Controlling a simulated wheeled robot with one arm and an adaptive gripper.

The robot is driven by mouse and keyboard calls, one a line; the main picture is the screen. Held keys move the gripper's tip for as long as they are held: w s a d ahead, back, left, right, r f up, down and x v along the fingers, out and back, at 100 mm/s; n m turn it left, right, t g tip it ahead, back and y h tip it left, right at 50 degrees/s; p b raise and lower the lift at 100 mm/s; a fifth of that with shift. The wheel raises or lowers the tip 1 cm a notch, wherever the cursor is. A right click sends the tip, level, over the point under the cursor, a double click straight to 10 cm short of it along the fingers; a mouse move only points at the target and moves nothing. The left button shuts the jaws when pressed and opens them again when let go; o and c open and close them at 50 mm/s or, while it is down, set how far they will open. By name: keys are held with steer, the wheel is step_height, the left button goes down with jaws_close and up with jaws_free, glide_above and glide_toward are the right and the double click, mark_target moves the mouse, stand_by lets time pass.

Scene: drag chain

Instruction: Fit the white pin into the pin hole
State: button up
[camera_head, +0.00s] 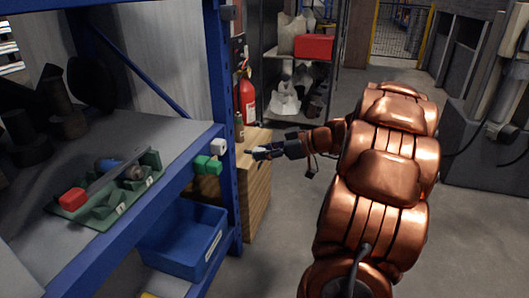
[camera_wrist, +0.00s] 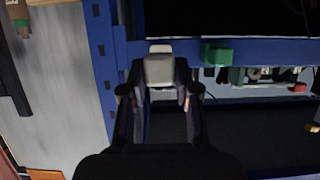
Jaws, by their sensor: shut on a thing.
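My gripper (camera_head: 257,153) is right of the blue shelf post in the head view, pointing left. In the wrist view my gripper (camera_wrist: 160,80) is shut on a pale block, which looks like the white pin (camera_wrist: 160,70). A white socket (camera_head: 219,146) sits on the blue shelf's front corner and looks like the pin hole's holder. In the wrist view a pale part (camera_wrist: 160,48) shows just beyond the held pin, in line with it. In the head view a gap separates my gripper from the socket. The hole itself and the pin's far end are hidden.
A green block (camera_head: 207,165) is fixed beside the white socket; it also shows in the wrist view (camera_wrist: 217,56). A blue post (camera_head: 222,90) stands between shelf and wooden cabinet (camera_head: 250,190). A green tray (camera_head: 110,208) with tools lies on the shelf. A blue bin (camera_head: 190,240) sits below.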

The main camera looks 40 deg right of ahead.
jaws_close()
steer(key=w+d+r+p, duration=0.2)
steer(key=r+p, duration=0.4)
steer(key=r, duration=0.6)
steer(key=w+d+r+p, duration=0.2)
steer(key=d+r+p, duration=0.3)
steer(key=r, duration=0.7)
steer(key=w+d+r+p, duration=0.2)
steer(key=r+p, duration=0.5)
steer(key=r, duration=0.5)
steer(key=shift+d+p, duration=0.3)
steer(key=shift+d, duration=0.35)
steer(key=shift+w, duration=0.15)
steer(key=shift+w+a+b, duration=0.2)
steer(key=shift+w+a, duration=0.45)
steer(key=shift+w, duration=0.35)
steer(key=shift+w+a+b, duration=0.15)
steer(key=shift+w+a, duration=0.45)
steer(key=shift+w, duration=0.35)
steer(key=shift+w+a+b, duration=0.2)
steer(key=shift+w+a, duration=0.15)
steer(key=shift+w, duration=0.2)
steer(key=shift+w+a+b, duration=0.15)
steer(key=shift+w+a, duration=0.15)
steer(key=shift+w, duration=0.25)
